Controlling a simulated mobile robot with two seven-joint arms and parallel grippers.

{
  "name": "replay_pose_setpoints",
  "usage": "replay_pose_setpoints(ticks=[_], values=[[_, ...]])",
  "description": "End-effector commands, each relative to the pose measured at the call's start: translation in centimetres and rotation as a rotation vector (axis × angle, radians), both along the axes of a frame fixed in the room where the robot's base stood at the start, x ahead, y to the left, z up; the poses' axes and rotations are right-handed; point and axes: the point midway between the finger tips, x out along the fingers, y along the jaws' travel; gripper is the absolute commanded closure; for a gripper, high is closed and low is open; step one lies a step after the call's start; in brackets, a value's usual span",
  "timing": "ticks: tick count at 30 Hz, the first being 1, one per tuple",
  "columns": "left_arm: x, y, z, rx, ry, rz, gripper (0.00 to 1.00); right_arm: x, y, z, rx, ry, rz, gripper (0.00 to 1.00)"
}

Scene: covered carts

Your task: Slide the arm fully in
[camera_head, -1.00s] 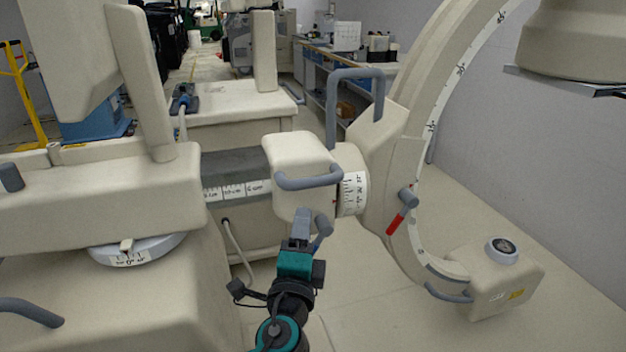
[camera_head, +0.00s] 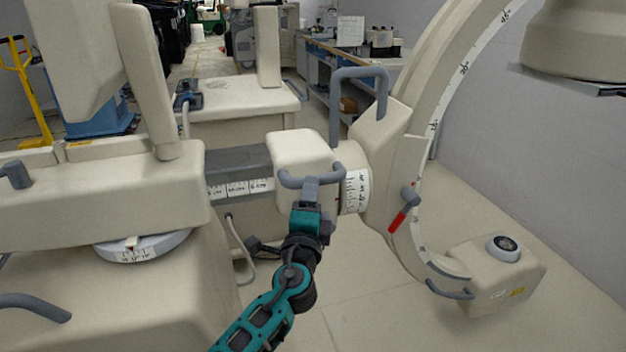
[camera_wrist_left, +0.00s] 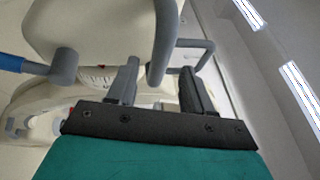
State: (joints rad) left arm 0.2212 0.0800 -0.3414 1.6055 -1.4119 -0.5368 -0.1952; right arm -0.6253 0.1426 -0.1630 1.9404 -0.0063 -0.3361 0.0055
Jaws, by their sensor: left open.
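The C-arm machine's horizontal sliding arm (camera_head: 240,162) is dark grey with a white centimetre scale (camera_head: 238,189) on its side. Part of it shows between the cream body on the left and the cream end block (camera_head: 300,150). A grey-blue handle (camera_head: 289,181) curves from the front of this block. My left gripper (camera_head: 311,183) is open at the handle, covering its middle. In the left wrist view, a grey handle bar (camera_wrist_left: 165,40) runs between the open fingers of my left gripper (camera_wrist_left: 160,85); contact cannot be told. My right gripper is not in view.
The large C-shaped arc (camera_head: 425,130) rises on the right, with a red-tipped lever (camera_head: 398,220) and a box (camera_head: 495,280) at its lower end. An upright grey handle (camera_head: 336,110) stands behind the block. Floor (camera_head: 370,310) is clear below.

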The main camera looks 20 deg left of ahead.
Motion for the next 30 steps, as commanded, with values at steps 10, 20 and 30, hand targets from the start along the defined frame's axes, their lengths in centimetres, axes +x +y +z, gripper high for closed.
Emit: replay_pose_setpoints(ticks=[10,20,30], values=[[3.1,0.6,0.6,-0.001,-0.001,-0.001,0.49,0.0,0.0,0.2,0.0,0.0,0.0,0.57],[4.7,0.9,0.9,-0.001,0.0,0.0,0.49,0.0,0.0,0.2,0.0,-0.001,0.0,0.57],[4.9,1.0,0.9,-0.001,0.0,-0.001,0.49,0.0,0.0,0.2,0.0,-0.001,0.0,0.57]])
